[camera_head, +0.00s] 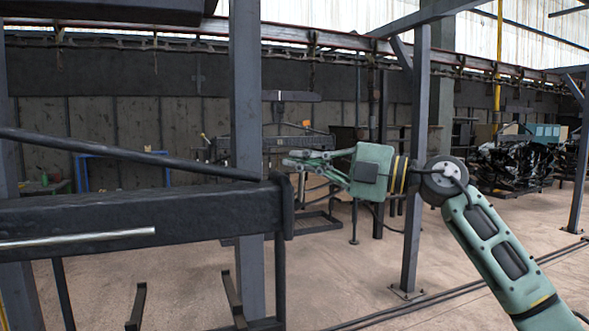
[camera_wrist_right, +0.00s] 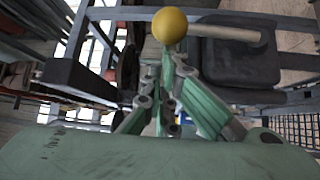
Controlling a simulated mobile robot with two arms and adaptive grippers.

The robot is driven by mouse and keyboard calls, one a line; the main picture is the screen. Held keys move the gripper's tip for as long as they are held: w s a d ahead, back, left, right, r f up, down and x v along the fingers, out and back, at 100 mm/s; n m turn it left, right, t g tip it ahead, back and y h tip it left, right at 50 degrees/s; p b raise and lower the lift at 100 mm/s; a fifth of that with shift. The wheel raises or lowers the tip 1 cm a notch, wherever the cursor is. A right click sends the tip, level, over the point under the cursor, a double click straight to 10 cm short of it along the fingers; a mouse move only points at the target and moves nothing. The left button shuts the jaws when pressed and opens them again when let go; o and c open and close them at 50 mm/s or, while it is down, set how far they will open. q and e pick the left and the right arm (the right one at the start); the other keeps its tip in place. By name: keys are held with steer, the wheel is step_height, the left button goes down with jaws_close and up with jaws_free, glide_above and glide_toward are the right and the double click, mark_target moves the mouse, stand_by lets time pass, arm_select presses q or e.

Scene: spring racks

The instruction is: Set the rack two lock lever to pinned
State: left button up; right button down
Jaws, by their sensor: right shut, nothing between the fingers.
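My right gripper (camera_head: 288,160) reaches in from the right in the head view, green and level, its shut fingers near the dark upright post and beam end. In the wrist view its closed fingers (camera_wrist_right: 168,65) point up toward a yellow ball knob (camera_wrist_right: 170,25). The knob sits on a pale rod (camera_wrist_right: 225,33), probably the lock lever, which runs right to a dark block (camera_wrist_right: 238,58). The fingers look close to the knob but do not hold it; whether they touch is unclear. I cannot make out the knob in the head view. My left gripper is out of view.
A thick dark beam (camera_head: 140,217) with a silver rod (camera_head: 78,238) crosses the lower left. Steel posts (camera_head: 247,130) and (camera_head: 416,150) stand either side of my gripper. Bare floor (camera_head: 350,270) lies below. Dark machinery (camera_head: 515,160) stands far right.

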steer(key=shift+w+d+f+m+t+y+b, duration=0.15)
steer(key=shift+w+d+m+t+y+b, duration=0.2)
steer(key=shift+d+m+t, duration=0.6)
steer(key=shift+w+d+f+m+t+y+b, duration=0.25)
steer(key=shift+d+m+t+y, duration=0.25)
steer(key=shift+d+m, duration=0.5)
steer(key=shift+w+d+f+m+t+y+b, duration=0.1)
steer(key=shift+w+d+m+t+y+b, duration=0.2)
steer(key=shift+d+m+t, duration=0.7)
steer(key=shift+a+m, duration=0.3)
steer(key=shift+m, duration=0.05)
